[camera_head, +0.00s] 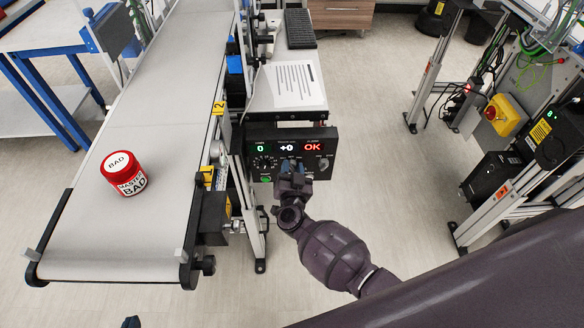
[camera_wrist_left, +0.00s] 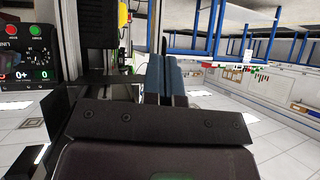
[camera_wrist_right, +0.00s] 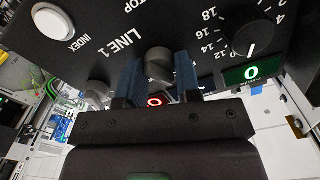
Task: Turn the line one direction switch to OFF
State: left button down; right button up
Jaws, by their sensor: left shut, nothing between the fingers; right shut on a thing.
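The dark control panel (camera_head: 325,139) stands at the end of the belt conveyor, with lit displays reading 0, +0 and OK. In the right wrist view the panel appears upside down, and a grey switch knob (camera_wrist_right: 158,64) sits beside the label LINE 1. My right gripper (camera_head: 291,168) is at the panel's front, and its blue fingers (camera_wrist_right: 158,80) are shut on this knob. The fingers partly cover the knob, and I cannot tell which way it points. My left gripper (camera_wrist_left: 165,78) is shut and empty, away from the panel, which shows at the left of the left wrist view (camera_wrist_left: 12,50).
A red jar (camera_head: 123,173) labelled BAD stands on the grey belt (camera_head: 120,245). A black dial (camera_wrist_right: 250,33) and a white INDEX button (camera_wrist_right: 52,20) flank the knob. A printed sheet (camera_head: 291,84) lies behind the panel. Open floor lies right of the panel.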

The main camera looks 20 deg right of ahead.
jog(key=shift+s+f+m+b, duration=0.1)
jog(key=shift+m+b, duration=0.4)
jog(key=shift+m, duration=2.1)
jog(key=o, duration=0.9)
jog(key=v, duration=1)
jog(key=shift+s+p, duration=0.4)
